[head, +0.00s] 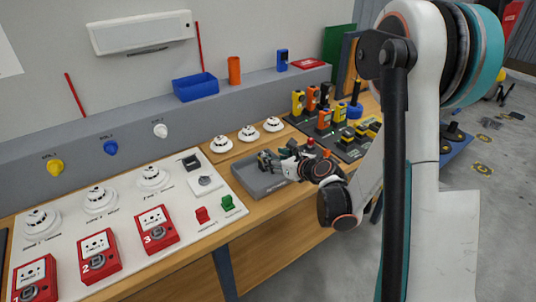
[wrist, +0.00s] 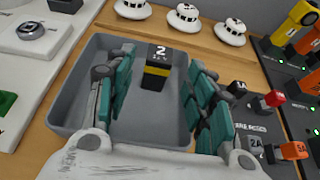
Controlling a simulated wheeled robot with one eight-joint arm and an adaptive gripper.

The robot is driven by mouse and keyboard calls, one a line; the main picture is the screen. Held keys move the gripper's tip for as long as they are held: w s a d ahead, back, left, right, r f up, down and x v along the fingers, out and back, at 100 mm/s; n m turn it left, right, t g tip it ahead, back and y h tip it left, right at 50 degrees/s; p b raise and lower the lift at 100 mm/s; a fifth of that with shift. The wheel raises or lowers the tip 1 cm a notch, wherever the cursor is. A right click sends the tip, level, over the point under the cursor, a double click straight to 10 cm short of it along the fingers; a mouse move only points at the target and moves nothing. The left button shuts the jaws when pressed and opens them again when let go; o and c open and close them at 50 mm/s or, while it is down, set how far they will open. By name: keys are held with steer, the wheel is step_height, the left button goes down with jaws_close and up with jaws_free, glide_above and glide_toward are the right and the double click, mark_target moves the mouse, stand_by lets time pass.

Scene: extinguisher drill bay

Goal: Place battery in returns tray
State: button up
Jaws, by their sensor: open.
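The grey returns tray (head: 243,178) sits on the wooden bench; it also shows in the wrist view (wrist: 68,92). A black battery with a yellow band and a "2" on its top (wrist: 157,75) is inside the tray, near its far wall, and looks upright. My gripper (wrist: 158,58) is open over the tray, with one teal-padded finger on each side of the battery and gaps between. In the head view my gripper (head: 280,160) is low over the tray and hides the battery.
Several white detectors (head: 248,133) stand behind the tray. A white panel (head: 130,215) with red call points lies to the left. A dark charging rack (head: 345,150) with yellow and orange devices is to the right. Small fuses or plugs (wrist: 268,102) lie close to the right finger.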

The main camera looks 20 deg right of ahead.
steer(key=shift+p+v, duration=0.3)
steer(key=shift+v, duration=1.95)
